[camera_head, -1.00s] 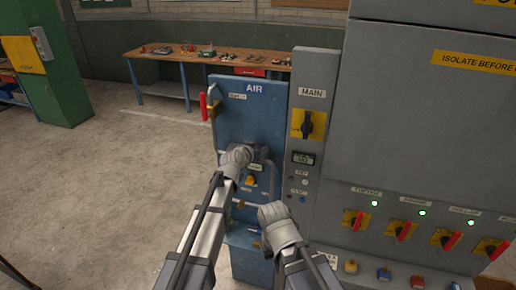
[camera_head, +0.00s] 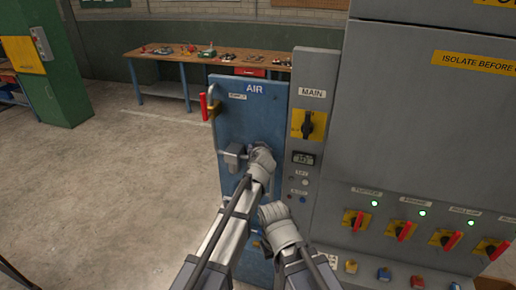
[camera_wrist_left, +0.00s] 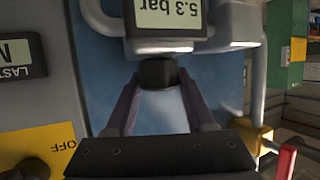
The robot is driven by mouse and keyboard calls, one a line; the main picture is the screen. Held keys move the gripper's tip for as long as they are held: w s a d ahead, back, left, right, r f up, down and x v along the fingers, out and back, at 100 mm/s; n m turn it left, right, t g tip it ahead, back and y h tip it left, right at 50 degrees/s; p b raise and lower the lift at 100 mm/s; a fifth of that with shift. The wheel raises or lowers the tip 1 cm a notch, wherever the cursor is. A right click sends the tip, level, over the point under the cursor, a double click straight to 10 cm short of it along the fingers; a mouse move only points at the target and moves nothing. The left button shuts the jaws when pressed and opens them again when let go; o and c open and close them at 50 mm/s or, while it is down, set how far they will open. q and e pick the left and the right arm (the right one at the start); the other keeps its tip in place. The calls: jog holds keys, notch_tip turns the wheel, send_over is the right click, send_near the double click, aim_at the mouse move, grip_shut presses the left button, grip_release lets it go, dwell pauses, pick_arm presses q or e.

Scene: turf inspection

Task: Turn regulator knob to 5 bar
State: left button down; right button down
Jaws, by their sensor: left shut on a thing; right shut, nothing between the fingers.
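The regulator knob (camera_wrist_left: 158,74) is a short black cylinder below a display (camera_wrist_left: 172,12) that reads 5.3 bar, upside down in the left wrist view. My left gripper (camera_wrist_left: 158,84) is shut on the knob, one finger on each side. In the head view my left gripper (camera_head: 262,153) is in front of the blue AIR panel (camera_head: 255,105), and its hand and arm hide the knob and display. My right gripper (camera_head: 271,212) is shut and empty, lower and to the right, close to the panel's lower right part.
A grey box with pipework (camera_head: 234,155) is just left of my left gripper. A red lever (camera_head: 203,107) stands at the panel's left edge. The grey MAIN column (camera_head: 302,180), with a yellow-backed switch (camera_head: 308,125), stands right beside the panel. Floor to the left is open.

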pick_arm(q)
jog(key=shift+s+n+y, duration=0.1)
jog(key=shift+n+y, duration=0.2)
dwell(0.4)
jog(key=shift+c, duration=1.3)
grip_release()
